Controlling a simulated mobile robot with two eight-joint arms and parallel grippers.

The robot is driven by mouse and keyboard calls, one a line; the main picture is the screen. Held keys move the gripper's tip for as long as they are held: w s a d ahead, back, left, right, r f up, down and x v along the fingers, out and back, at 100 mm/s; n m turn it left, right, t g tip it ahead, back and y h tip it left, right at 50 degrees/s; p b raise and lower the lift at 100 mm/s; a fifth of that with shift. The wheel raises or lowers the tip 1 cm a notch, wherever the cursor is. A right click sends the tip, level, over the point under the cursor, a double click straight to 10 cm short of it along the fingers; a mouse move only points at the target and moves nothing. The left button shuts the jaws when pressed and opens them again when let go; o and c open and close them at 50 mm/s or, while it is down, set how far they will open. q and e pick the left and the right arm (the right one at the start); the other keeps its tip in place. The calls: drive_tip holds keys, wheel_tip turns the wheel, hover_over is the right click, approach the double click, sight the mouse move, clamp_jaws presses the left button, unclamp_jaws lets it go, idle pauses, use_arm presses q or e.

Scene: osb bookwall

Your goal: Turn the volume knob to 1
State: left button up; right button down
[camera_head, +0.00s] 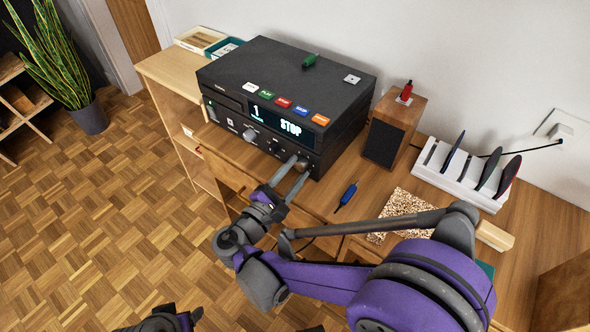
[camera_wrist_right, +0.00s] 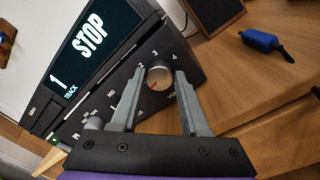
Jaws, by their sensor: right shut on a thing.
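The volume knob (camera_wrist_right: 159,75) is a silver round knob at the end of the black player's front panel. Printed numbers 2, 3 and 4 show around it, and a small red mark on its face points to the lower left in the wrist view. My right gripper (camera_wrist_right: 160,82) is shut on the knob, one grey finger on each side. In the head view my right gripper (camera_head: 298,168) reaches the player (camera_head: 287,80) from the front. The display reads 1 and STOP. Part of my left arm's end (camera_head: 160,320) shows at the bottom edge; its fingers are not clear.
A smaller knob (camera_head: 249,135) sits left on the panel. A wooden speaker (camera_head: 393,130) stands right of the player. A blue tool (camera_head: 346,195) lies on the desk in front. A white rack (camera_head: 460,175) with discs stands further right.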

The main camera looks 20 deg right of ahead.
drive_tip(key=shift+m, duration=1.7)
drive_tip(key=shift+c, duration=2)
unclamp_jaws()
drive_tip(key=shift+f, duration=0.1)
